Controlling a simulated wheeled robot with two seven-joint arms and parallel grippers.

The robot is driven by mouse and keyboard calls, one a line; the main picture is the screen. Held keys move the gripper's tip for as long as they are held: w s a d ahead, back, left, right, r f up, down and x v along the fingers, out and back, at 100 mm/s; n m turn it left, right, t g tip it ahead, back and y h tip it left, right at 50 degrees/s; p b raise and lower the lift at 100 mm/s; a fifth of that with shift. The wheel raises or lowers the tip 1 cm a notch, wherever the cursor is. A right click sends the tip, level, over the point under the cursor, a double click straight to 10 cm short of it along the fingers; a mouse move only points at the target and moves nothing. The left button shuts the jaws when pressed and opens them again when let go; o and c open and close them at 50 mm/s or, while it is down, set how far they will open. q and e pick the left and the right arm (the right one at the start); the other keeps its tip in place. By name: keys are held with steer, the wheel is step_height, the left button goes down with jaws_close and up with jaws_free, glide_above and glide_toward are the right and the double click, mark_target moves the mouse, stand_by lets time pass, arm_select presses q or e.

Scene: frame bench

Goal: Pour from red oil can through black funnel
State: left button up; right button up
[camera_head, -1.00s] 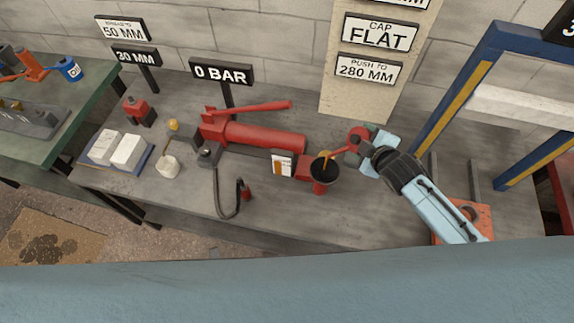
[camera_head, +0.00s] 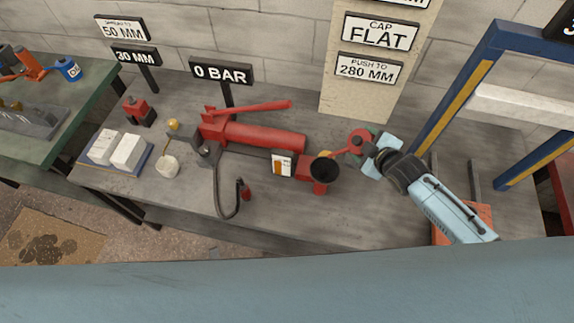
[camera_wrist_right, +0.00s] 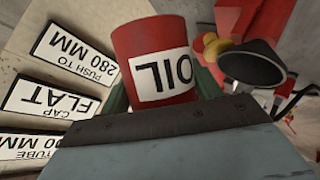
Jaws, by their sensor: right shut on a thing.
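The red oil can (camera_head: 360,140) is in my right gripper (camera_head: 372,146), which is shut on it. In the right wrist view the can (camera_wrist_right: 150,45) fills the middle, its OIL label upside down, between the fingers. Its thin red spout points left, its tip just above and right of the black funnel (camera_head: 325,172). The funnel sits on a red fitting at the right end of the red hand pump (camera_head: 265,138); it also shows in the right wrist view (camera_wrist_right: 250,65). I cannot see a stream of oil. My left gripper is not in view.
A yellow knob (camera_head: 325,154) is close behind the funnel. A white-and-orange box (camera_head: 283,165) stands left of it, and a black hose (camera_head: 218,195) loops in front. A blue press frame (camera_head: 460,85) rises at right. The bench front is mostly clear.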

steer(key=shift+w, duration=0.1)
steer(key=shift+d+f+y, duration=0.1)
steer(key=shift+f+y, duration=0.2)
steer(key=shift+m, duration=0.3)
steer(key=shift+f+m+y+b, duration=0.1)
steer(key=shift+m+y+b, duration=0.2)
steer(key=shift+y+b, duration=0.1)
steer(key=shift+y+b, duration=0.4)
steer(key=shift+b, duration=0.1)
steer(key=shift+m, duration=0.3)
